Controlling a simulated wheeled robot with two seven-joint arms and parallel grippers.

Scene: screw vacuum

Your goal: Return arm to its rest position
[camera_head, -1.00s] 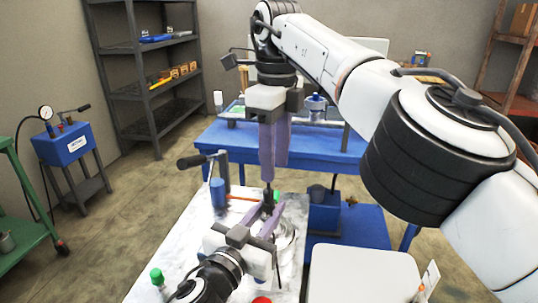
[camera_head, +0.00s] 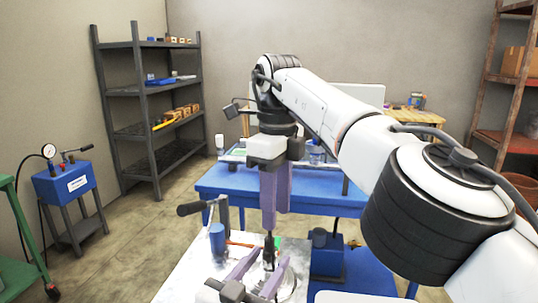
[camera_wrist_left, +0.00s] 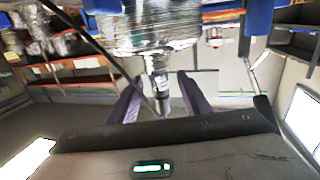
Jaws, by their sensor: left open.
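My left gripper (camera_head: 258,274) is low in the head view, its two purple fingers apart. In the left wrist view its fingers (camera_wrist_left: 160,95) stand on either side of a shiny silver part (camera_wrist_left: 160,40) with a narrow tip. I cannot tell whether they touch it. My right gripper (camera_head: 276,212) hangs above the left one, its purple fingers pointing down and close together. A dark slim part (camera_head: 269,245) shows just below its fingertips. I cannot tell whether it is held. The silver round fixture on the table (camera_head: 287,285) is partly hidden by the left gripper.
A light table (camera_head: 190,280) lies under both grippers. A blue pump-like unit with a black handle (camera_head: 218,240) stands on its left side. A blue bench (camera_head: 230,180) is behind. Dark shelves (camera_head: 140,130) stand at the back left. Open floor (camera_head: 135,225) lies at left.

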